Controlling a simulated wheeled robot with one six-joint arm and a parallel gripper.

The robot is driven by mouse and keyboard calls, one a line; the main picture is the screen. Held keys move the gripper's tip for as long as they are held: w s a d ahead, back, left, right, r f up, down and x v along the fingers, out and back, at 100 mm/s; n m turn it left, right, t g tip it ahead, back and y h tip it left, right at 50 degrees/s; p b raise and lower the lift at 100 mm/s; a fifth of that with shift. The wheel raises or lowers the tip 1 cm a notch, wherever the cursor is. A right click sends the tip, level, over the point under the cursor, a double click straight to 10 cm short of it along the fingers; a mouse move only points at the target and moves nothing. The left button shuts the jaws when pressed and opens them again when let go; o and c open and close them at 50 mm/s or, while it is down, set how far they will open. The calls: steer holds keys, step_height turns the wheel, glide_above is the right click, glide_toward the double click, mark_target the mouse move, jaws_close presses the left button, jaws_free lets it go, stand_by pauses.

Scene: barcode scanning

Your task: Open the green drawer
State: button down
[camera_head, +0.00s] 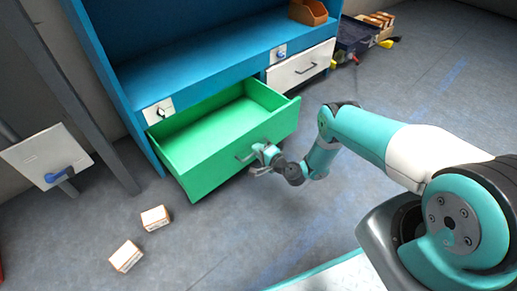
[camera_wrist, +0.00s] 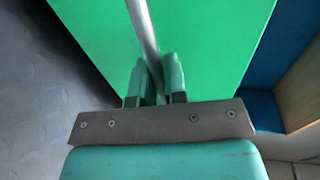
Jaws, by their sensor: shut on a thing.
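The green drawer (camera_head: 235,148) stands pulled out from the blue cabinet, and its empty inside shows. It has a thin grey handle (camera_head: 246,156) on its front. My gripper (camera_head: 260,160) is at the handle. In the wrist view my gripper (camera_wrist: 155,82) is shut on the grey bar of the handle (camera_wrist: 143,30), with a finger on each side. The green drawer front (camera_wrist: 200,45) fills much of that view behind the fingers.
The blue cabinet (camera_head: 200,58) also has a closed white drawer (camera_head: 300,68) to the right. Two small boxes (camera_head: 155,217) (camera_head: 126,256) lie on the floor at the left. A grey post with a white panel (camera_head: 45,157) stands at the left. Floor in front of the drawer is clear.

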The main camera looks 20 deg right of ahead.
steer(key=c, duration=1.3)
jaws_free()
steer(key=shift+s+a, duration=0.1)
steer(key=shift+a, duration=0.25)
steer(key=shift+o, duration=0.5)
steer(key=shift+d, duration=0.2)
steer(key=p+v, duration=1.4)
steer(key=v, duration=0.3)
steer(key=shift+s+d, duration=0.1)
steer(key=shift+d, duration=0.05)
